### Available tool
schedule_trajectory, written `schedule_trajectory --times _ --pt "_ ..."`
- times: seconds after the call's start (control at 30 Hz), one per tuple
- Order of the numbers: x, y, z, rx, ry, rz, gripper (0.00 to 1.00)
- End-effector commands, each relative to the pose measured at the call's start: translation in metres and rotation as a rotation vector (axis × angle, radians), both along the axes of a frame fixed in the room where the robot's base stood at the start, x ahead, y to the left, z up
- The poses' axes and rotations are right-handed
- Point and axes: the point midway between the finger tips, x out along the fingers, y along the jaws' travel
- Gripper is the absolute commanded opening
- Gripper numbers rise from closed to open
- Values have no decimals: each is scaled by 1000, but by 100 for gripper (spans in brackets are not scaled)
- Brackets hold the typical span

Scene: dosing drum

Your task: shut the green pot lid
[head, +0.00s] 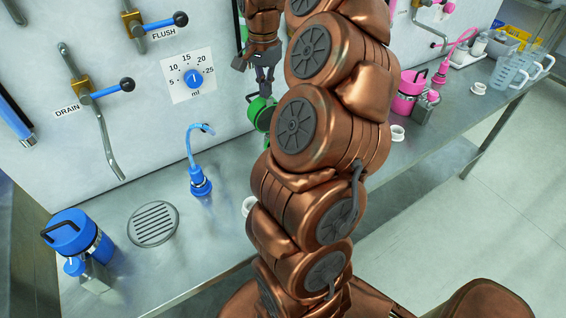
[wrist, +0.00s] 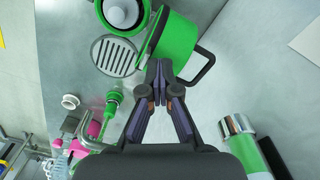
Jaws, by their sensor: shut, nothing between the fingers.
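The green pot lid (wrist: 181,37), with a black loop handle, stands open and tilted in the wrist view. Beside it, the pot's round mouth (wrist: 122,12) shows a green rim and pale inside, cut by the top edge. My gripper (wrist: 161,70) is shut and empty, its tips at the lid's lower edge; I cannot tell if they touch. In the head view my gripper (head: 264,86) is just above the green pot (head: 260,112), which my arm partly hides.
A drain grate (wrist: 115,55) and a green hose nozzle (wrist: 112,100) lie left of the lid. A green-and-metal cylinder (wrist: 240,127) is at lower right. The blue pot (head: 72,232) and pink pot (head: 408,92) stand along the bench. Wall levers (head: 98,92) stick out.

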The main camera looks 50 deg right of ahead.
Motion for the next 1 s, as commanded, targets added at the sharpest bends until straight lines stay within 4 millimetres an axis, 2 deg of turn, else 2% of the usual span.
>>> schedule_trajectory --times 0.53,1.0 --pt "-20 7 -4 1 1 0 0" --pt "-23 8 -3 0 1 0 0"
